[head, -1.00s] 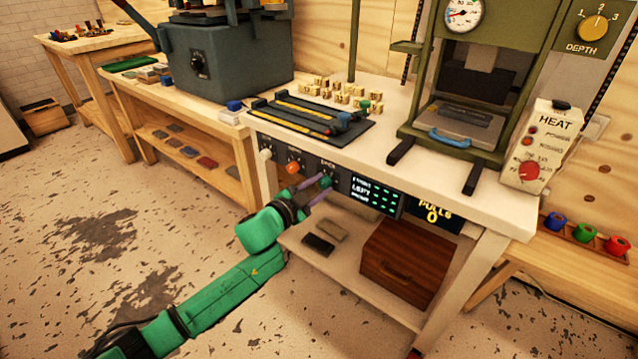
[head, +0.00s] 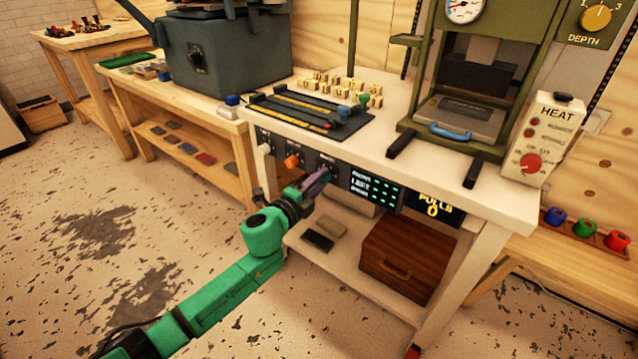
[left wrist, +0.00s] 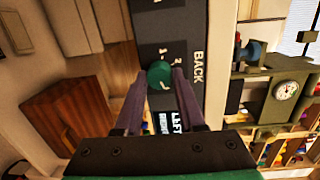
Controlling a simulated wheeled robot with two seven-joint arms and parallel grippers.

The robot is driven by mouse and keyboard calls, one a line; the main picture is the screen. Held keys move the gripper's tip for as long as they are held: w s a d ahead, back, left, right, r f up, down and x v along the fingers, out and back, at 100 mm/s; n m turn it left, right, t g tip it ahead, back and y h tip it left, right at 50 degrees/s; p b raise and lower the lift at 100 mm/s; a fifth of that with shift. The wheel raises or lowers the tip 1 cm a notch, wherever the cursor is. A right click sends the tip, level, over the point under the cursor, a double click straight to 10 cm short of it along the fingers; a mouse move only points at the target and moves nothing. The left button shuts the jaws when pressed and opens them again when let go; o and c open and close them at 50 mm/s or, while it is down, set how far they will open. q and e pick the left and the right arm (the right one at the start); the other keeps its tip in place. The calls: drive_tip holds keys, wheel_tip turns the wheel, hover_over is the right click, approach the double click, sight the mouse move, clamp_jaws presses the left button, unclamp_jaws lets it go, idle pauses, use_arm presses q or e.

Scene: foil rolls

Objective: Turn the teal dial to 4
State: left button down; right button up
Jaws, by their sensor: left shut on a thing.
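The teal dial (left wrist: 159,75) is a round knob on the dark front panel of the white press table. In the left wrist view it sits between the two purple fingers of my left gripper (left wrist: 159,82), which is shut on it. Small numbers show on the panel around it, but I cannot read for sure which one its pointer faces. In the head view my left gripper (head: 318,182) reaches the panel from the left and mostly hides the dial. My right gripper is in neither view.
An orange knob (head: 292,161) sits on the panel just left of my gripper. A lit display (head: 375,190) is just right. Below, a wooden box (head: 405,258) stands on the lower shelf. A green press (head: 470,95) and heat box (head: 543,138) stand on top.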

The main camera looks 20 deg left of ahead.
use_arm(q)
drive_tip(key=shift+f+m, duration=0.1)
drive_tip(key=shift+m, duration=0.8)
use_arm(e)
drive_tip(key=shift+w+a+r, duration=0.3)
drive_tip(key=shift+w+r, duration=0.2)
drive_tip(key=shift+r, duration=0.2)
use_arm(q)
drive_tip(key=c, duration=0.5)
unclamp_jaws()
drive_tip(key=shift+s, duration=0.1)
drive_tip(key=b+v, duration=0.1)
drive_tip(key=v, duration=1.3)
drive_tip(key=shift+s+f, duration=0.15)
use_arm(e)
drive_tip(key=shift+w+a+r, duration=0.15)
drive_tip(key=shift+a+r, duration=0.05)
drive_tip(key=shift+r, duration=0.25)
